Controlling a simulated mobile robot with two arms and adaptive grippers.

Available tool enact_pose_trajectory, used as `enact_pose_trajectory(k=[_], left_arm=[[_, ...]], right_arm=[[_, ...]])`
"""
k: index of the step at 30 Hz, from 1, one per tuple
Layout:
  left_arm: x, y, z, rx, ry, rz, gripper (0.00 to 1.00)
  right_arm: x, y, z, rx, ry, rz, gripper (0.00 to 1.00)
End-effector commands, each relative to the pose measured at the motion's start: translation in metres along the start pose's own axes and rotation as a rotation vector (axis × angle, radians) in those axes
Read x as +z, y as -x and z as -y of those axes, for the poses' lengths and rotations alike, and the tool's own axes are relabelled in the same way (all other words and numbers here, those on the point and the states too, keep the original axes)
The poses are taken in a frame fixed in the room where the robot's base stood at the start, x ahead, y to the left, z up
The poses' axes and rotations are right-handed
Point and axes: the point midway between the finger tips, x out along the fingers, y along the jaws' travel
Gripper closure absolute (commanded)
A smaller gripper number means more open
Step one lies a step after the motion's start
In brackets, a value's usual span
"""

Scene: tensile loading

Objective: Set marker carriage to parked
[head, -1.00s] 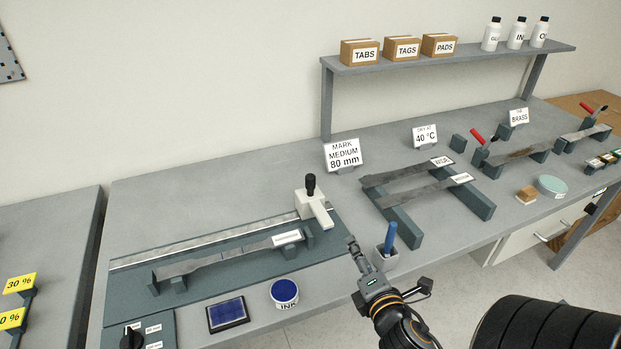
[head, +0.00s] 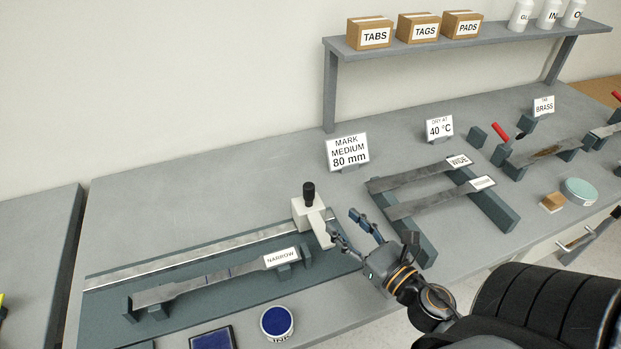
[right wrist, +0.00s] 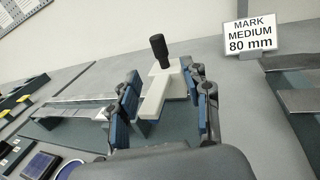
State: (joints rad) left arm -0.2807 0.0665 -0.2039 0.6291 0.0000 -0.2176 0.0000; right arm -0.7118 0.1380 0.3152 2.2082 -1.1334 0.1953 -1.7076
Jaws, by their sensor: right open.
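The marker carriage (head: 312,222) is a white block with an upright black knob and a flat arm toward the front. It stands at the right end of a metal scale rail (head: 200,248) on a dark green base. In the right wrist view the carriage (right wrist: 157,92) appears between my two fingers, with its knob beyond them. My right gripper (head: 345,221) is open and empty, just right of the carriage in the head view; it also shows in the right wrist view (right wrist: 162,80). I cannot tell whether a finger touches the carriage. My left gripper is out of view.
A specimen labelled NARROW (head: 215,279) lies in front of the rail. A round ink pot (head: 277,322) and a blue pad (head: 212,340) are at the front. The MARK MEDIUM 80 mm sign (head: 347,151) stands behind. Specimens on a rack (head: 495,206) lie to the right.

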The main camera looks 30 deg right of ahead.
Motion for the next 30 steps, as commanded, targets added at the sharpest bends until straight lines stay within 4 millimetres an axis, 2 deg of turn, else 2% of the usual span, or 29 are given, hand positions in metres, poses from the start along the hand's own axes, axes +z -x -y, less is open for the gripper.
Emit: enact_pose_trajectory(k=[5,10,14,21,30], left_arm=[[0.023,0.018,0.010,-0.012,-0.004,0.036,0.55],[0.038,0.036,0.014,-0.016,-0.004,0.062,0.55],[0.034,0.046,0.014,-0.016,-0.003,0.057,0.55],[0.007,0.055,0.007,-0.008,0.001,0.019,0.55],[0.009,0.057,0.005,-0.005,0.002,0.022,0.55]], right_arm=[[0.006,-0.024,0.000,0.002,0.000,0.004,0.52],[0.007,-0.060,0.000,0.000,-0.002,0.004,0.52],[0.007,-0.088,0.001,-0.001,-0.002,0.004,0.52],[0.003,-0.124,0.001,-0.002,-0.004,0.002,0.52],[0.001,-0.136,0.000,-0.001,-0.003,0.001,0.52]])
